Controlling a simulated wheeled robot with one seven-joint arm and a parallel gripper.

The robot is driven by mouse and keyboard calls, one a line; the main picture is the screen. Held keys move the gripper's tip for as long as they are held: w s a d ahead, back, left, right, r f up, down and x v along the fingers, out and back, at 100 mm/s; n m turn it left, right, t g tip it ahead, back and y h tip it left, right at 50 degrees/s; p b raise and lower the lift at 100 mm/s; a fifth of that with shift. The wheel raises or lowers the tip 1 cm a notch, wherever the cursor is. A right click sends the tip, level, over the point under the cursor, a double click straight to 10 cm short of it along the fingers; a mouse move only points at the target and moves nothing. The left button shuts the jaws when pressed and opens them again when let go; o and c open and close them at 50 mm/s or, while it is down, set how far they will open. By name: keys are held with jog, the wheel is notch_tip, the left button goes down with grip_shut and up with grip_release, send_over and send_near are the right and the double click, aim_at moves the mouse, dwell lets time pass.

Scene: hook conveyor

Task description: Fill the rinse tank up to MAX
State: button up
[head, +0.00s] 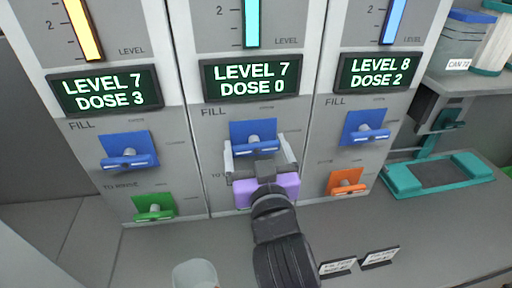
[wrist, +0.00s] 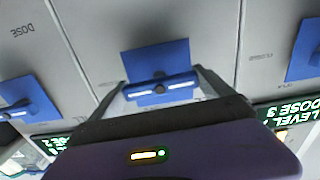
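My gripper (head: 259,156) is at the middle panel (head: 194,60), its fingers spread either side of the blue FILL handle (head: 254,150). In the wrist view that handle (wrist: 160,88) lies between the fingertips; whether they touch it is unclear. The middle display (head: 251,78) reads LEVEL 7, DOSE 0, below a cyan gauge (head: 253,22). The left display (head: 106,90) reads LEVEL 7, DOSE 3; the right display (head: 379,72) reads LEVEL 8, DOSE 2. "TO RINSE" is printed on the left panel. My purple hand hides any lower middle handle. No MAX mark shows.
Blue handles stand on the left (head: 127,160) and right (head: 368,134) panels, above a green handle (head: 154,207) and an orange handle (head: 346,188). A pale cup (head: 195,274) and small label cards (head: 379,257) are on the counter. A teal-edged tray (head: 440,174) is at right.

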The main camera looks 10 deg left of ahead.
jog(key=shift+o, duration=0.6)
jog(key=shift+s, duration=0.1)
jog(key=b+v, duration=0.1)
jog(key=v, duration=0.6)
jog(key=shift+s, duration=0.3)
jog(key=shift+d, duration=0.1)
dwell(0.4)
jog(key=p+x, duration=0.6)
jog(key=x, duration=0.2)
dwell(0.4)
jog(key=shift+s, duration=0.1)
